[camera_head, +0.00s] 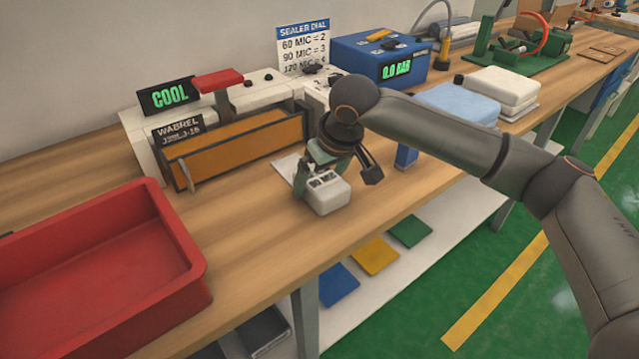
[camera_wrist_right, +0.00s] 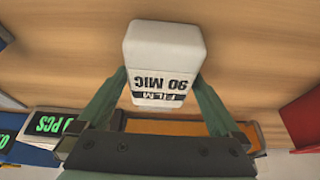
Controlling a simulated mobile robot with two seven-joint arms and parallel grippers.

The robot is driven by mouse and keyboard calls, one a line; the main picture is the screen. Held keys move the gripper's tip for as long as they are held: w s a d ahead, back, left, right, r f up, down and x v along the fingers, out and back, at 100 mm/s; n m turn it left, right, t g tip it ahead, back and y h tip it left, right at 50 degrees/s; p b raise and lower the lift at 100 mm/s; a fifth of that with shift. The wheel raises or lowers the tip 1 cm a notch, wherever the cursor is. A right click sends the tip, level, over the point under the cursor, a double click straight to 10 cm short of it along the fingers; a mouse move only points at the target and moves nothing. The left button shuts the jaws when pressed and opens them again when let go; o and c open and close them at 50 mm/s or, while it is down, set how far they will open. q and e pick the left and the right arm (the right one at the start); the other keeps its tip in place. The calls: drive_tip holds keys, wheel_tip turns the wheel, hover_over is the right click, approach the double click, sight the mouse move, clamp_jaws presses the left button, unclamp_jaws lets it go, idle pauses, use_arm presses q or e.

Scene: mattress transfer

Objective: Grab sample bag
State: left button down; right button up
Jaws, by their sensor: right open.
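A small white block-like bag (camera_head: 328,194) lies on the wooden bench near its front edge, at the middle of the head view. In the right wrist view the white bag (camera_wrist_right: 163,50) shows a printed label reading "FILM 90 MIC". My right gripper (camera_head: 338,178) is low over the bench at the bag. Its green fingers (camera_wrist_right: 160,88) are spread, one on each side of the bag's near end. I cannot tell whether they touch it. My left gripper is not in view.
A red bin (camera_head: 170,218) stands at the left. A sealer with an orange-brown front (camera_head: 235,150) and a "COOL" display (camera_head: 168,95) is behind. A blue "0.0 BAR" box (camera_head: 365,62), a pale blue pad (camera_head: 458,103) and white pads (camera_head: 503,88) stand to the right. Coloured sheets lie on the lower shelf (camera_head: 425,262).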

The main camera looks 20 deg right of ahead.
drive_tip(key=shift+f, duration=0.1)
idle(0.4)
drive_tip(key=shift+c, duration=0.2)
drive_tip(key=c, duration=1.2)
